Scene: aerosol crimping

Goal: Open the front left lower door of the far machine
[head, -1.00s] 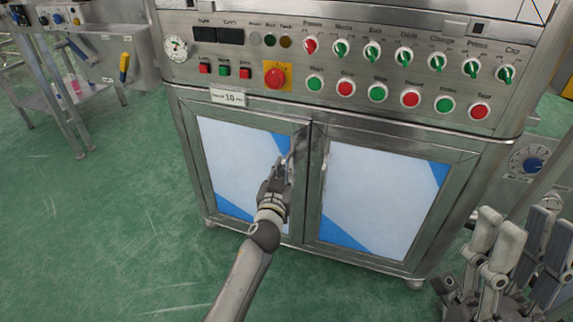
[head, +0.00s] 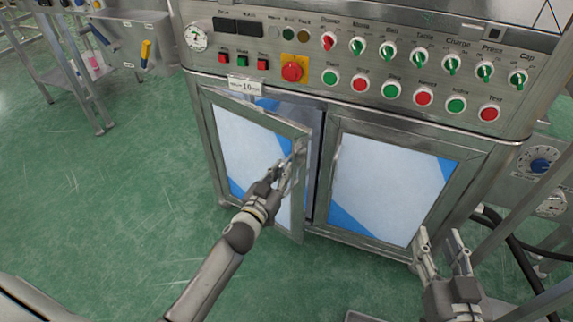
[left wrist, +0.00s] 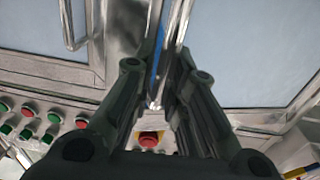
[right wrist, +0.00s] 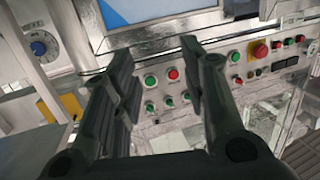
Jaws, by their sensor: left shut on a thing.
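The far machine (head: 345,75) is a steel cabinet with a button panel above two lower doors. Its left lower door (head: 240,160) has a pale panel with blue corners and stands ajar, its right edge swung out towards me. My left gripper (head: 287,170) is shut on the door's handle (head: 299,152) at that edge. In the left wrist view the handle (left wrist: 180,22) runs up from between the fingers (left wrist: 162,100). The right lower door (head: 390,185) is closed. My right gripper (head: 441,240) is open and empty in front of the right door's lower right corner.
A steel stand with a blue dial (head: 540,165) and black hoses (head: 515,250) is at the right. A steel table (head: 85,75) stands at the back left. The green floor (head: 110,200) left of the open door is clear.

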